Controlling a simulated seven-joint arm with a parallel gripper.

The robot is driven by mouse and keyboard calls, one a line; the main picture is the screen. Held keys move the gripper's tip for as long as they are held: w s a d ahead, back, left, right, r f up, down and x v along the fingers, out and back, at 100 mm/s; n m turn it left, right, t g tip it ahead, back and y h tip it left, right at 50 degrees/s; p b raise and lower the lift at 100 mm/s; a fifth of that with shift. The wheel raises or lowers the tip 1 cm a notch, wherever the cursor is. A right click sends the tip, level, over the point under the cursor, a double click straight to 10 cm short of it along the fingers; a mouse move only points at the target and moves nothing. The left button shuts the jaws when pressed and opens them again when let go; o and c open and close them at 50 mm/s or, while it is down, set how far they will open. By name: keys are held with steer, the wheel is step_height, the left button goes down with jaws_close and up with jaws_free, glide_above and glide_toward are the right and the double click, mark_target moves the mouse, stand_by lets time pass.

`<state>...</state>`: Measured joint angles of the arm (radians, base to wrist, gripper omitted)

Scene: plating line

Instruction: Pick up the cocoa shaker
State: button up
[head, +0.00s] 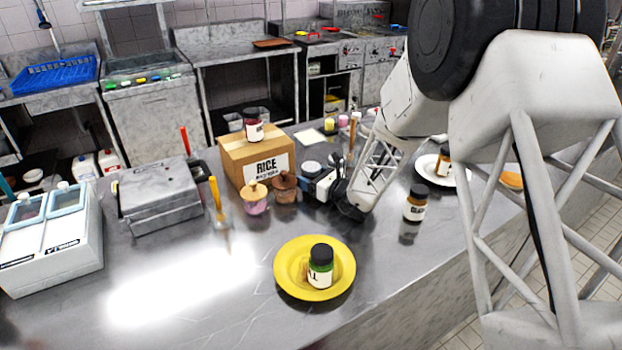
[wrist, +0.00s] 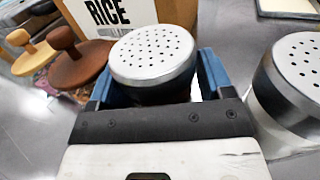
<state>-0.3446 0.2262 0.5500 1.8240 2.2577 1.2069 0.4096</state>
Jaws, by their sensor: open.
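Two shakers with silver perforated lids and dark bodies show in the wrist view. One shaker (wrist: 153,52) stands upright between the blue fingers of my gripper (wrist: 155,85). The other shaker (wrist: 296,72) stands to the right, outside the fingers. No label on either is readable, so I cannot tell which holds cocoa. In the head view a silver shaker lid (head: 311,166) shows beside my gripper (head: 320,184), behind the wooden-lidded pots. My gripper is open around the near-centre shaker, and whether a finger touches it is unclear.
A rice box (head: 256,165) with a dark jar (head: 253,128) on top stands behind. Two wooden-lidded pots (head: 255,199) (head: 285,188) are close on the left. A yellow plate (head: 290,290) with a green jar (head: 320,265) is in front. A labelled jar (head: 415,203) stands to the right.

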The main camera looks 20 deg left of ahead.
mark_target(318, 170)
stand_by(0.3)
steer(key=c, duration=0.8)
steer(key=shift+r, duration=0.15)
steer(key=shift+r, duration=0.8)
steer(key=shift+s+d+r, duration=0.1)
steer(key=shift+r, duration=0.85)
steer(key=s+d, duration=0.2)
steer(key=s, duration=0.2)
steer(key=s+d, duration=0.3)
steer(key=s, duration=0.2)
steer(key=s+d+r, duration=0.1)
steer(key=s+d, duration=0.1)
steer(key=s, duration=0.3)
steer(key=shift+d+r, duration=0.1)
steer(key=shift+d, duration=0.05)
